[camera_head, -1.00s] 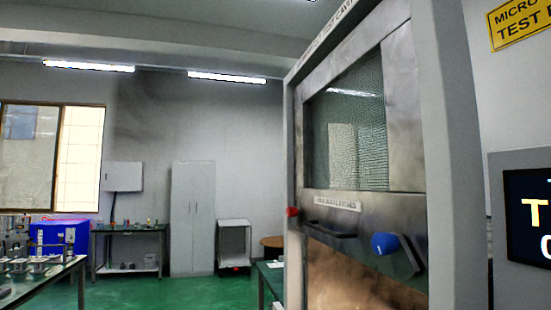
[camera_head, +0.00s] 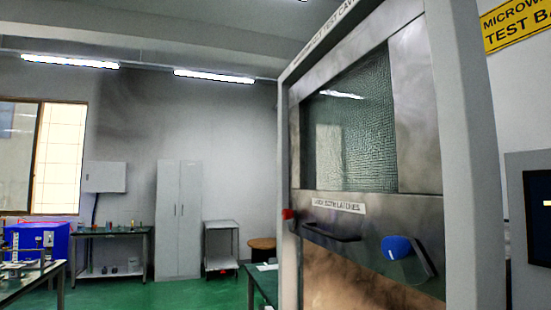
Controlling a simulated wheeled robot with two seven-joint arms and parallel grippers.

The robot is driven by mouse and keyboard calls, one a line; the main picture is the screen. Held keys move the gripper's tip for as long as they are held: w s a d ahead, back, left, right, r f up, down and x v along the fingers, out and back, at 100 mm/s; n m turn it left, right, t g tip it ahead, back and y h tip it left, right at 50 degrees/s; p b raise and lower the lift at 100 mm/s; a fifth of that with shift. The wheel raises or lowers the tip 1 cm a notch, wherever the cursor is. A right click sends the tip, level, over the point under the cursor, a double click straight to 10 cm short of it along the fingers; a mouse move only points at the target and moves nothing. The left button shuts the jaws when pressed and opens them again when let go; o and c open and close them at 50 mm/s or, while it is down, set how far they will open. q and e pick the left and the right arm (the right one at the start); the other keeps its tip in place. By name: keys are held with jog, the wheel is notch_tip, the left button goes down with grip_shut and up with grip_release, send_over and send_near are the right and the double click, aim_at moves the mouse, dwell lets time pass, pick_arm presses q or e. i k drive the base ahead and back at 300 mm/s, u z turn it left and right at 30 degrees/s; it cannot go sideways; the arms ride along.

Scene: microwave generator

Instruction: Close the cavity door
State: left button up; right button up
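The cavity door (camera_head: 370,210) is a grey metal panel with a mesh window (camera_head: 350,130) on the right side of the view. It sits within or close to its pale frame (camera_head: 468,160); I cannot tell whether it is fully shut. A dark bar handle (camera_head: 331,232) and a blue knob (camera_head: 397,247) on a grey lever plate are on its lower part, below a white label (camera_head: 338,206). A small red piece (camera_head: 288,214) is at the frame's left edge. Neither of my grippers is in view.
A dark table (camera_head: 262,284) stands left of the cavity frame. Farther back are a grey cabinet (camera_head: 178,220), a small shelf cart (camera_head: 221,247) and a workbench (camera_head: 110,232). Green floor (camera_head: 185,294) is open between them. A dark display (camera_head: 535,205) is at the right edge.

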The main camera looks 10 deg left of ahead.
aim_at(353, 226)
jog(key=z, duration=1.4)
jog(key=k, duration=0.5)
